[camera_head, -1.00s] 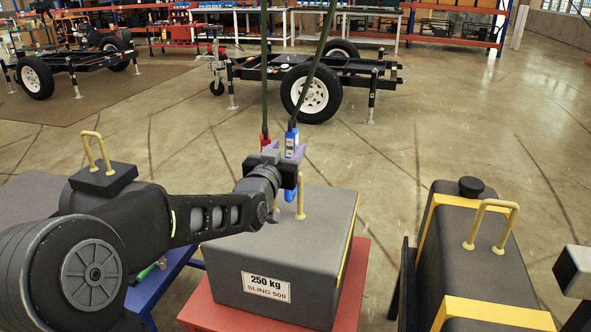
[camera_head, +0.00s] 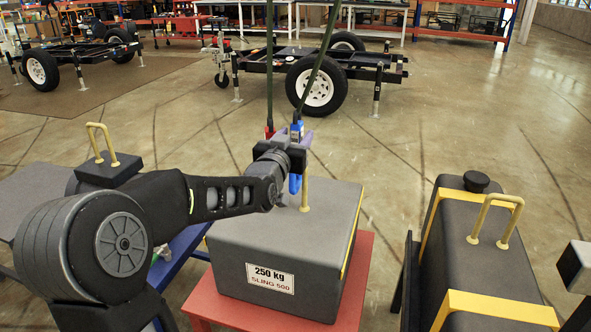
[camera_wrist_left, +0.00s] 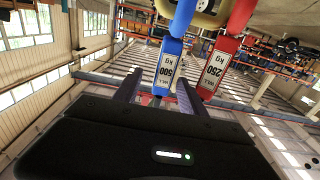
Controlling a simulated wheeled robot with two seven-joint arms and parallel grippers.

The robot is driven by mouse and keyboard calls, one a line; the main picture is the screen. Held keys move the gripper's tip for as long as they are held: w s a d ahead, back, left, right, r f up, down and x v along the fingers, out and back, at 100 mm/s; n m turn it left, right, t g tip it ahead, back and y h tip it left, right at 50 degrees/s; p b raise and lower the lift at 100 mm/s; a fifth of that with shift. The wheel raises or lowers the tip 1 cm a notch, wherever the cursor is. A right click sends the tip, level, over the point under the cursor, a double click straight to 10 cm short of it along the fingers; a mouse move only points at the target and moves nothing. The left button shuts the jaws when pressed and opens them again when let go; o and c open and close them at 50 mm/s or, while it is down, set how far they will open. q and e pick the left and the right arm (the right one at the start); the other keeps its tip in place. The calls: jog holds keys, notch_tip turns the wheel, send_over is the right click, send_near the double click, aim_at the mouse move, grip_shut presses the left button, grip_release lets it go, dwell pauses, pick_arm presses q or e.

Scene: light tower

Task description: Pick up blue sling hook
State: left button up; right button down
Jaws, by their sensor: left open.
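The blue sling hook (camera_head: 296,130) hangs on a dark green sling at the middle of the head view, partly hidden by my gripper. In the left wrist view its blue body (camera_wrist_left: 169,66) carries a "500 kg" label and hangs between my open fingers. My left gripper (camera_head: 292,145) is open around it; the wrist view shows both fingers (camera_wrist_left: 157,90) apart. The red sling hook (camera_head: 269,131) hangs just left of the blue one, and its "250 kg" label (camera_wrist_left: 214,68) shows right of the fingers in the wrist view. A small part of my right arm shows at the right edge; its jaws are not visible.
Below my left gripper a grey "250 kg SLING 500" block (camera_head: 318,255) with a yellow handle (camera_head: 306,194) stands on a red stand (camera_head: 362,280). A trailer frame (camera_head: 330,72) stands behind on open floor.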

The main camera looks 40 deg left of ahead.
pick_arm(q)
jog(key=x, duration=0.5)
jog(key=shift+a, duration=0.2)
jog(key=shift+s, duration=0.1)
grip_shut()
dwell(0.6)
jog(key=shift+r, duration=0.25)
